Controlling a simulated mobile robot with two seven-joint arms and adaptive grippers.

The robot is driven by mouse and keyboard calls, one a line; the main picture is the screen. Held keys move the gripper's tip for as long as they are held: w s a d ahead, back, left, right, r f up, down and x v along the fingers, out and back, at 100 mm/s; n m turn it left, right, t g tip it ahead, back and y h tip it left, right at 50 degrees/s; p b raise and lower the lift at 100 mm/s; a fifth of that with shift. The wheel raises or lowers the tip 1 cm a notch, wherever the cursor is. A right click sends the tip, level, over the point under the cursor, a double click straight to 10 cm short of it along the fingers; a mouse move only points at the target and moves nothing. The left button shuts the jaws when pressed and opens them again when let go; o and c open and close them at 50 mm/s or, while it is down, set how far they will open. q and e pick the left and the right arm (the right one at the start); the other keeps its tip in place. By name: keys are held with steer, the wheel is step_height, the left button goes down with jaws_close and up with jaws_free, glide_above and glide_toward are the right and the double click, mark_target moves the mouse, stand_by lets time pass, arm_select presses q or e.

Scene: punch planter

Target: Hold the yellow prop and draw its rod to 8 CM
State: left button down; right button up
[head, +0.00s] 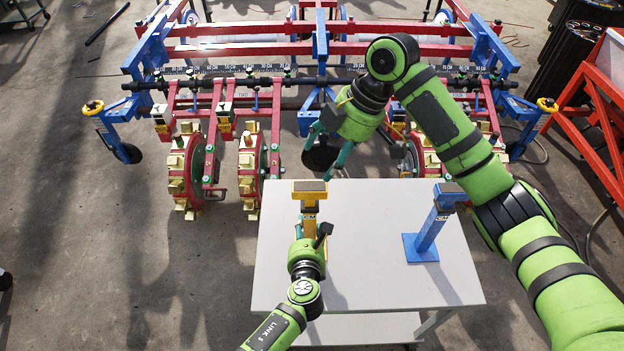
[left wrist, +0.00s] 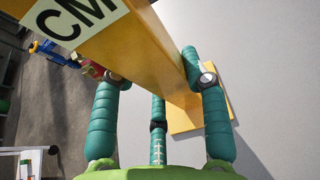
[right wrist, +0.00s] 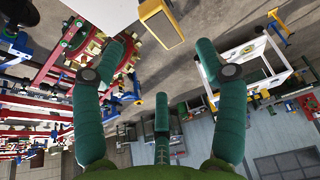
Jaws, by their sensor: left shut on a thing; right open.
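The yellow prop (head: 309,197) stands upright on the left part of a small grey-white table, with a dark pad on top. My left gripper (head: 308,232) is shut on its column from the near side. In the left wrist view the fingers (left wrist: 160,85) flank the yellow column (left wrist: 135,50), which bears a "CM" label; its base plate (left wrist: 205,118) rests on the table. The rod's scale reading cannot be made out. My right gripper (head: 328,152) is open and empty, above and beyond the prop. In the right wrist view a yellow-rimmed dark pad (right wrist: 161,20), apparently the prop's top, lies beyond the open fingers (right wrist: 162,75).
A blue prop (head: 428,232) stands on the right of the table (head: 370,285). The red and blue planter (head: 250,100) with yellow-toothed wheels (head: 186,170) lies behind the table. The table's middle is clear. A red frame (head: 590,130) stands at far right.

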mark_target(311, 183)
steer(key=x, duration=0.9)
